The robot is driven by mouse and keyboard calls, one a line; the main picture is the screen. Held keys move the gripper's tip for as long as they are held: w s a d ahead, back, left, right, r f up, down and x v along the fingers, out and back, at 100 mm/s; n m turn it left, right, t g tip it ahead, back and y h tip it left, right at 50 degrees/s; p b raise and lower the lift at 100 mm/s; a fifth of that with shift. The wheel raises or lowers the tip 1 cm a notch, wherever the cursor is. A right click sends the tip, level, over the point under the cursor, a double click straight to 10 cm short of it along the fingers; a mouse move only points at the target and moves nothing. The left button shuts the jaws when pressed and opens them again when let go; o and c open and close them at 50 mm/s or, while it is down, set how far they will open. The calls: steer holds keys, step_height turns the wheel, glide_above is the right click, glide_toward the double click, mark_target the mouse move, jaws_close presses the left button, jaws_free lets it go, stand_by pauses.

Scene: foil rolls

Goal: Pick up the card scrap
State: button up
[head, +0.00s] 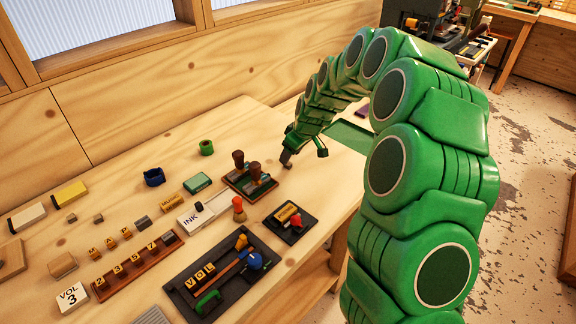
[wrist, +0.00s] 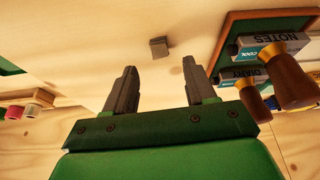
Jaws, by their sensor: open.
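A small grey-brown piece (wrist: 158,47), which looks like the card scrap, lies on the pale wooden bench in the wrist view. It sits beyond the fingertips, roughly centred between them. My gripper (wrist: 159,68) is open, with its two grey fingers spread and nothing between them. The piece appears apart from both fingers. In the head view my gripper (head: 304,155) is low over the bench, just right of the stamp tray. I cannot clearly tell the scrap from a grey fingertip there.
The tray with two wooden-handled stamps (head: 250,182) is close to my gripper; its labelled stamps (wrist: 270,50) are at right in the wrist view.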

mark_target(288, 165)
steer(key=shift+x, duration=1.8)
steer(key=shift+s, duration=0.15)
jaws_close()
